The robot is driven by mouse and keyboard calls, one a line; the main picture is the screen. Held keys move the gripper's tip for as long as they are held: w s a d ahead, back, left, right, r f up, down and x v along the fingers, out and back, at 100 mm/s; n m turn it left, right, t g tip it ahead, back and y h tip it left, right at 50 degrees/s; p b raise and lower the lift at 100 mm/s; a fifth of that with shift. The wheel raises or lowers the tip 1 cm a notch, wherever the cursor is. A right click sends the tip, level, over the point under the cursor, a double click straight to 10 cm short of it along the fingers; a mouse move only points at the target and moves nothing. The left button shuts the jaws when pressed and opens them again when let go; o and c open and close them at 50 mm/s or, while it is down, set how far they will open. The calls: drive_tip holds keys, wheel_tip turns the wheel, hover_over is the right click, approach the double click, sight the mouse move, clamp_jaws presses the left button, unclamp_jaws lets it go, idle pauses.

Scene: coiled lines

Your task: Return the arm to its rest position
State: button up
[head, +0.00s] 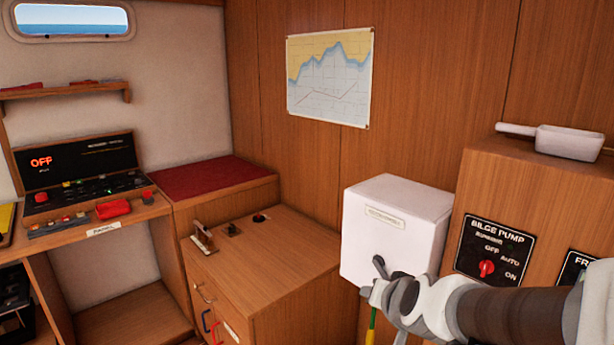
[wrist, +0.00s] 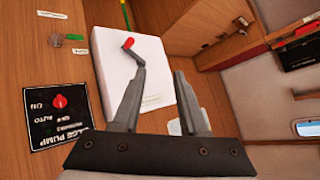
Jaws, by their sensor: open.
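My gripper (head: 376,278) is in front of the lower part of a white wall box (head: 392,225), at the right of the head view. In the wrist view my gripper (wrist: 160,78) has its two fingers spread apart with nothing between them. The white box (wrist: 150,80) lies beyond the fingers there, and a red-knobbed crank or lever (wrist: 128,44) shows on it near the left fingertip. I cannot tell whether that finger touches it. My arm reaches in from the right edge of the head view.
A bilge pump panel (head: 495,250) with a red knob is close to my arm, also in the wrist view (wrist: 60,115). A white scoop (head: 565,140) rests on the cabinet above. A wooden counter (head: 265,255) stands left, and an instrument panel (head: 80,175) reads OFF.

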drive_tip(key=s+r+n+g+p, duration=0.1)
drive_tip(key=s+r+n+g, duration=0.1)
drive_tip(key=s, duration=0.7)
drive_tip(key=s+d+r+n+g+p, duration=0.1)
drive_tip(key=s+r+n+g, duration=0.1)
drive_tip(key=s+r, duration=0.3)
drive_tip(key=s, duration=0.3)
drive_tip(key=shift+s+d+g+h+p, duration=0.2)
drive_tip(key=shift+s+g+h+p, duration=0.1)
drive_tip(key=shift+s+h, duration=0.1)
